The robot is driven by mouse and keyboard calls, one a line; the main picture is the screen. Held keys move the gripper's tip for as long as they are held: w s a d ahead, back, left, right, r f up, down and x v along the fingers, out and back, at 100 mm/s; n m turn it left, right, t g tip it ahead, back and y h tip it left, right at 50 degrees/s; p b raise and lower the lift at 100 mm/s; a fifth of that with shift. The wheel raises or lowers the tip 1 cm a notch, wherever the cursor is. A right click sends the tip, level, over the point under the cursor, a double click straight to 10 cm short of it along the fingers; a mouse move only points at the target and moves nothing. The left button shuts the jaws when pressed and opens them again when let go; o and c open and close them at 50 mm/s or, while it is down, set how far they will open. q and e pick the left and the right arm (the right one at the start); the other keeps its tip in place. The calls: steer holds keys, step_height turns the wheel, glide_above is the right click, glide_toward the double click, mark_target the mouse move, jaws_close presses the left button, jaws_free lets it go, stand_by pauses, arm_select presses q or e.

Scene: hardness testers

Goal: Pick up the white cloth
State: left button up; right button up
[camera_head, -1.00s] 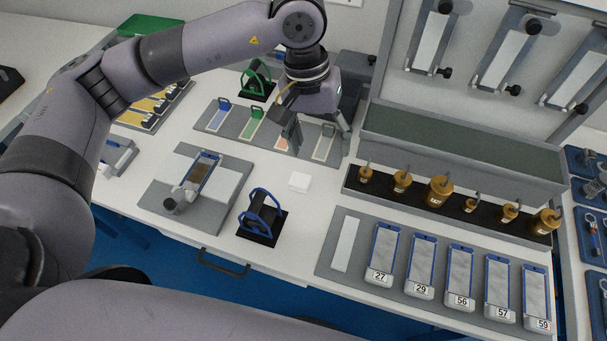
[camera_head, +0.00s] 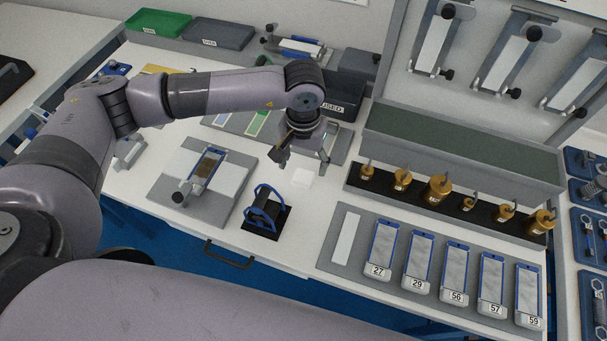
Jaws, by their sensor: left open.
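The white cloth (camera_head: 302,178) is a small white square lying flat on the white bench top, just right of the black stand with blue handles. My left gripper (camera_head: 301,164) is open and empty, pointing down just behind and above the cloth. One finger is to the left of the cloth and the other to its right. I cannot tell the exact height of the fingertips, but they look apart from the cloth. My right gripper is not in the view.
The black stand with blue handles (camera_head: 264,213) is close in front of the cloth. A grey plate with a device (camera_head: 206,174) is at left. Brown weights (camera_head: 438,188) and numbered blocks (camera_head: 419,262) are at right. Bare bench lies around the cloth.

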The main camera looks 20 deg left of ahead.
mark_target(304, 176)
arm_select(q)
steer(key=f, duration=0.2)
steer(key=f+p, duration=0.1)
steer(key=shift+s+f, duration=0.2)
steer(key=shift+f, duration=0.2)
steer(key=shift+f+p, duration=0.3)
steer(key=shift+f, duration=0.15)
steer(key=shift+c, duration=0.6)
steer(key=c, duration=0.9)
step_height(304, 176, up, 20)
steer(key=b, duration=0.3)
steer(key=shift+b, duration=0.4)
